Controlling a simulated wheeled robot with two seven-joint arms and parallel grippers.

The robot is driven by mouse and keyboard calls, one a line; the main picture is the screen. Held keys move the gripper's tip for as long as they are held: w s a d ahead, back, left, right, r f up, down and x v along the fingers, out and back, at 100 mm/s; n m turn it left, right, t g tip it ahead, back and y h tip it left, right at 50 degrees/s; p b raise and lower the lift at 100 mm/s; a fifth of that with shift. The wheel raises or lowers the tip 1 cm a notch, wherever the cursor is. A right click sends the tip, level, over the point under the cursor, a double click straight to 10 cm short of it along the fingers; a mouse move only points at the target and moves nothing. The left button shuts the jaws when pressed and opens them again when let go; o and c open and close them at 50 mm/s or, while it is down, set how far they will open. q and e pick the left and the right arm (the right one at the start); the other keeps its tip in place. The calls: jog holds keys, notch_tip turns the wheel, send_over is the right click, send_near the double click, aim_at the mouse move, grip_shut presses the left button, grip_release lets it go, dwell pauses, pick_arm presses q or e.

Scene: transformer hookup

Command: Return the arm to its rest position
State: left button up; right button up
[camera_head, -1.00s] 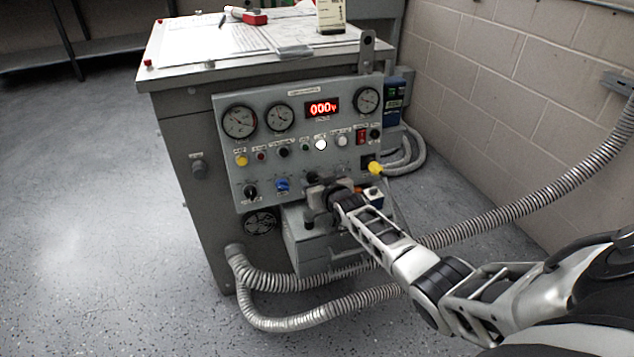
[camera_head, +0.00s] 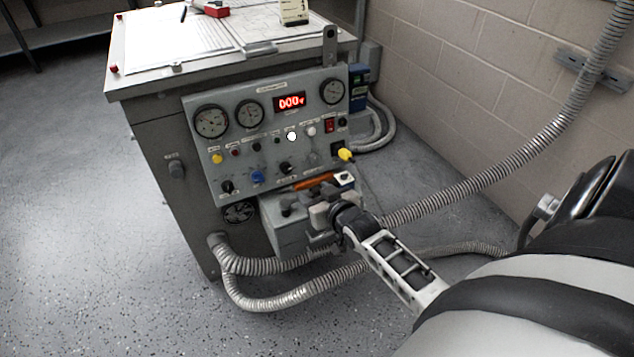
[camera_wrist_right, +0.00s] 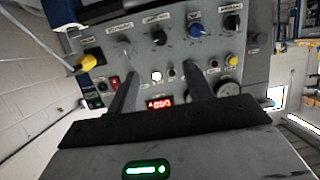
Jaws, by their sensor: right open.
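My right arm reaches in from the right in the head view, its gripper (camera_head: 322,205) in front of the lower part of the grey control panel (camera_head: 240,132). The right wrist view shows the two dark fingers of the right gripper (camera_wrist_right: 160,76) spread apart with nothing between them. The panel with its knobs and red display (camera_wrist_right: 160,103) lies beyond the fingers, upside down in that view. The fingertips are apart from the panel as far as I can see. My left gripper is in neither view.
The cabinet's top (camera_head: 140,65) holds papers and a red-and-white object (camera_head: 212,8). A yellow plug (camera_head: 345,155) sticks out at the panel's right. A grey box (camera_head: 285,235) sits below the panel. Ribbed conduits (camera_head: 290,301) loop low, and another rises along the wall (camera_head: 450,60). Floor at left is clear.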

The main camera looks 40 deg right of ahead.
jog(key=shift+s, duration=0.25)
dwell(0.3)
pick_arm(q)
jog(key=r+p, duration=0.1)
jog(key=p, duration=0.2)
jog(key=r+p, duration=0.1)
jog(key=p, duration=0.2)
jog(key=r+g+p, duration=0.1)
jog(key=p, duration=0.2)
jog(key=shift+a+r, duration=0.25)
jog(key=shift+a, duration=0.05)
pick_arm(e)
jog(key=s+a+r+n+g+y, duration=0.1)
jog(key=s+a+r+n+y, duration=0.1)
jog(key=s+a+r, duration=0.3)
jog(key=s+a+r+n+g+y, duration=0.2)
jog(key=s+a+r, duration=0.3)
jog(key=s+a, duration=0.8)
jog(key=a+y, duration=0.1)
jog(key=a, duration=0.4)
jog(key=shift+s+r+y, duration=0.35)
jog(key=shift+y, duration=0.05)
